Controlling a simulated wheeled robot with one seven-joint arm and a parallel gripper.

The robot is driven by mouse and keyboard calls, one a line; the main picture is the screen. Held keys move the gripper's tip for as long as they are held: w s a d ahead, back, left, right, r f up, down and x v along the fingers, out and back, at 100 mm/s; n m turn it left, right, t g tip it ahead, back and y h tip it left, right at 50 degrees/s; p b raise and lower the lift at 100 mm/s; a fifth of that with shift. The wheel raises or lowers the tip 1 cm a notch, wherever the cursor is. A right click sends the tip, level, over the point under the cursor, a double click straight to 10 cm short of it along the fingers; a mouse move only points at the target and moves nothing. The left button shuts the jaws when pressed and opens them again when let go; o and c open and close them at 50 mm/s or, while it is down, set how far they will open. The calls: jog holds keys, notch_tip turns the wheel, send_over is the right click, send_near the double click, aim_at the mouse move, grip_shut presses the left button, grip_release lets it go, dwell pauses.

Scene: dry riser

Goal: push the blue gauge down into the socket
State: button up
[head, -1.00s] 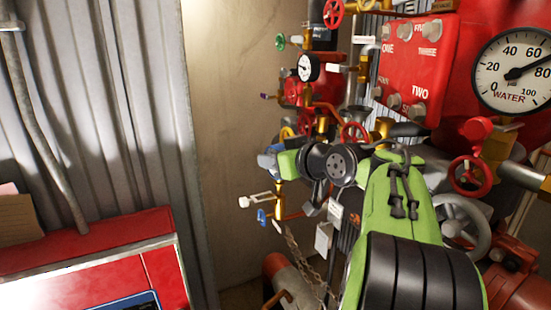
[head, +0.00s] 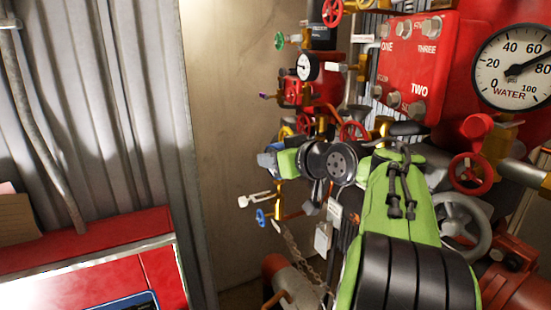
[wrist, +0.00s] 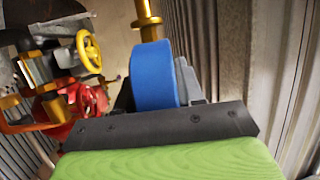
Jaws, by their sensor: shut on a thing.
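The blue gauge (wrist: 154,76) shows in the wrist view as a round blue body with a pale edge, between the dark fingers of my gripper (wrist: 158,98). In the head view, my gripper (head: 270,160) is at the end of my green arm, shut on the gauge, which shows only as a small patch of blue. A brass fitting (wrist: 147,22) stands directly beyond the gauge in the wrist view. I cannot tell whether it is the gauge's stem or the socket. In the head view, brass pipework (head: 279,203) is just below my gripper. The socket's mouth is not clearly visible.
A blue valve handle (head: 262,217) and a white lever (head: 256,199) are close below my gripper. A yellow handwheel (wrist: 89,51) and red valves are left of the gauge in the wrist view. Corrugated wall (wrist: 238,60) is close on the right. A chain hangs below the pipework.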

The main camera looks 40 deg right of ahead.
jog(key=shift+f+b, duration=1.65)
jog(key=shift+f, duration=0.05)
dwell(1.3)
jog(key=o, duration=1.2)
jog(key=shift+w, duration=0.1)
